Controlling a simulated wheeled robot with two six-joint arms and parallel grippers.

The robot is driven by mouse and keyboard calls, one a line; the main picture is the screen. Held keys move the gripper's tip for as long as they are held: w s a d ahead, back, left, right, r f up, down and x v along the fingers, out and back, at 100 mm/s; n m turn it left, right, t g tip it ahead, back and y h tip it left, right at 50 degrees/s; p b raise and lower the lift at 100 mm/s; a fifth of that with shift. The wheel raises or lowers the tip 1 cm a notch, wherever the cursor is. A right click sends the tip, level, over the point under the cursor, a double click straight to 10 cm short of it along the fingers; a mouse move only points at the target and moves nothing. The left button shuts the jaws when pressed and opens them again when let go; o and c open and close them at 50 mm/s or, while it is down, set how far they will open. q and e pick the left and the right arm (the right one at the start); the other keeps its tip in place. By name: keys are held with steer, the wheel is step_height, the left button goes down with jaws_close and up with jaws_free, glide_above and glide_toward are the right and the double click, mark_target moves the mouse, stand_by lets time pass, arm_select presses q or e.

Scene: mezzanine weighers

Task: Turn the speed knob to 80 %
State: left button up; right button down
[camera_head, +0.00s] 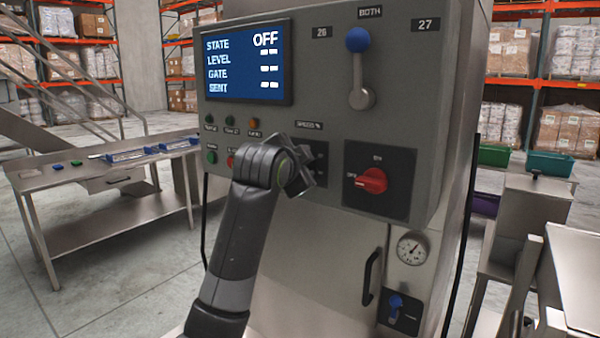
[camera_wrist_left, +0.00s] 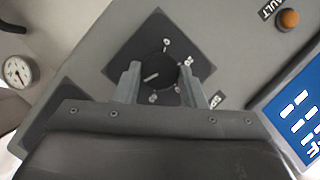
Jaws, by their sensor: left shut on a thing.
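The speed knob (camera_wrist_left: 157,73) is a round black knob with a white pointer line, on a dark square plate (camera_wrist_left: 155,24) with several white marks around it. In the wrist view it sits between the two fingers of my left gripper (camera_wrist_left: 160,70), which is shut on it. In the head view my left gripper (camera_head: 303,172) is at the control panel (camera_head: 325,100), in front of the knob's plate (camera_head: 320,150), and hides most of the knob. The marks are too small to read, so the setting cannot be told. My right gripper is not in view.
A blue screen (camera_head: 245,62) reads OFF beside STATE. A blue-topped lever (camera_head: 359,65) stands above and a red rotary switch (camera_head: 371,181) sits right of my gripper. Indicator lamps and buttons (camera_head: 210,157) are to the left. A steel table (camera_head: 100,180) stands further left.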

arm_select(q)
steer(key=shift+f+m+t+b, duration=0.3)
steer(key=shift+m+b, duration=0.2)
steer(key=shift+m, duration=0.2)
steer(key=shift+r, duration=0.1)
steer(key=o, duration=1)
steer(key=shift+r, duration=0.1)
steer(key=shift+s, duration=0.1)
steer(key=b+v, duration=0.3)
steer(key=v, duration=1.4)
steer(key=shift+s+d, duration=0.1)
steer(key=shift+s, duration=0.05)
